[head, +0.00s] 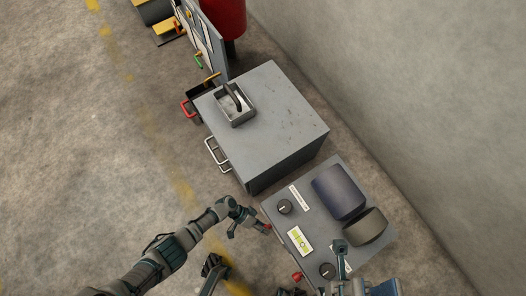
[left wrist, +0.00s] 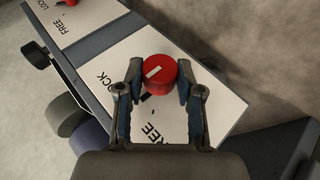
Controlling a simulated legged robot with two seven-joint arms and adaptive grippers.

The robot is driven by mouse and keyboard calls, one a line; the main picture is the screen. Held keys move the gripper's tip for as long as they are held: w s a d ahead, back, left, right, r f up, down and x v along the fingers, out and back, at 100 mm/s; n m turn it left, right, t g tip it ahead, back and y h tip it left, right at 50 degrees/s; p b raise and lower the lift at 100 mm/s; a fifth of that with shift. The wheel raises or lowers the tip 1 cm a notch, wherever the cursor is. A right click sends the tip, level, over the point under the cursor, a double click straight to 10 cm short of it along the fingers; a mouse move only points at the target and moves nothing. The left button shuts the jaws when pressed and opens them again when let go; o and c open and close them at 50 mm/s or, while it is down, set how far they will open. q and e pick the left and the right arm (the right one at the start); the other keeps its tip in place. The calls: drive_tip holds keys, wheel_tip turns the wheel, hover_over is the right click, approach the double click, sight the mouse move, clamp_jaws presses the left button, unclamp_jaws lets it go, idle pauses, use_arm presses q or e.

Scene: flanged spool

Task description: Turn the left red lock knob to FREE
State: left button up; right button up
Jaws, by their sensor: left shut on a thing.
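A round red lock knob (left wrist: 162,73) with a white pointer line sits on a white plate marked LOCK and FREE in the left wrist view. The pointer lies toward the LOCK side; FREE is lower on the plate. My left gripper (left wrist: 157,82) is shut on this knob, a finger on either side. In the head view my left gripper (head: 262,228) is at the near left edge of the spool stand, and only a bit of the red knob (head: 268,227) shows. Another red knob (head: 297,276) is lower right. My right gripper (head: 340,245) is over the stand; its jaws are unclear.
The stand's top (head: 314,222) carries a dark blue cylinder (head: 339,192), a grey cylinder (head: 364,227) and black dials (head: 285,206). A grey cabinet (head: 275,110) with a handle stands behind. A wall is at the right; open floor lies at the left.

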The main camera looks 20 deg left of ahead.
use_arm(q)
drive_tip(key=o, duration=1.2)
drive_tip(key=shift+a+f, duration=0.2)
drive_tip(key=shift+a, duration=0.05)
drive_tip(key=shift+c, duration=0.2)
drive_tip(key=shift+d+r, duration=0.1)
drive_tip(key=v, duration=1.2)
